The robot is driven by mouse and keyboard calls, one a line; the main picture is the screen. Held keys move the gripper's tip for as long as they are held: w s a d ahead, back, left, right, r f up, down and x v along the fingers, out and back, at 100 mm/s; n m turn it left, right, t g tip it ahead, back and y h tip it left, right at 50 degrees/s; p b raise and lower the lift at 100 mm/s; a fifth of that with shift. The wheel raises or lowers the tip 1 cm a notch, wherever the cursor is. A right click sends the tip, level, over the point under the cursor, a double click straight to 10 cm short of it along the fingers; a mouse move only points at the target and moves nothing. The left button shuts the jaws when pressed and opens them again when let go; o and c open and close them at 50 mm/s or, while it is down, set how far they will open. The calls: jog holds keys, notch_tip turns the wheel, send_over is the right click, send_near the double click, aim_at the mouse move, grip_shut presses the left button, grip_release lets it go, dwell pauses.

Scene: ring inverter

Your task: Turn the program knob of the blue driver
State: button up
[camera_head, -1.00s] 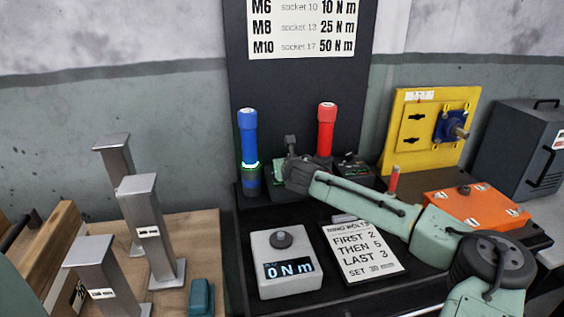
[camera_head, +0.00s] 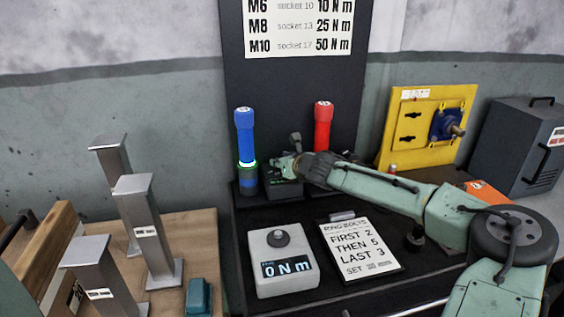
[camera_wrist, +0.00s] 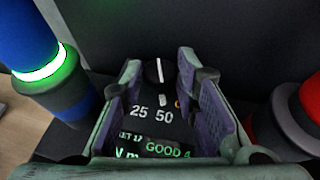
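The blue driver (camera_head: 245,135) stands upright in its holder at the back, with a lit green ring. It also shows at the left of the wrist view (camera_wrist: 28,45). Beside it is a dark control box (camera_head: 284,189). In the wrist view the box bears a black knob (camera_wrist: 158,71) with a white pointer line, the marks 25 and 50, and a green display (camera_wrist: 155,148) partly hidden by my gripper. My gripper (camera_wrist: 160,78) is open above the box, one finger on each side of the knob. I cannot tell whether they touch it. In the head view my gripper (camera_head: 287,165) hides part of the box.
A red driver (camera_head: 323,125) stands close to the right of my gripper. A grey meter (camera_head: 283,260) reading 0 Nm and a ring-bolts card (camera_head: 360,247) lie in front. Metal posts (camera_head: 148,225) stand left. A yellow panel (camera_head: 428,125) stands right.

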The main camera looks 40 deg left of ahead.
jog(key=o, duration=0.4)
jog(key=shift+c, duration=0.2)
jog(key=v, duration=1.2)
jog(key=shift+s+a+f, duration=0.1)
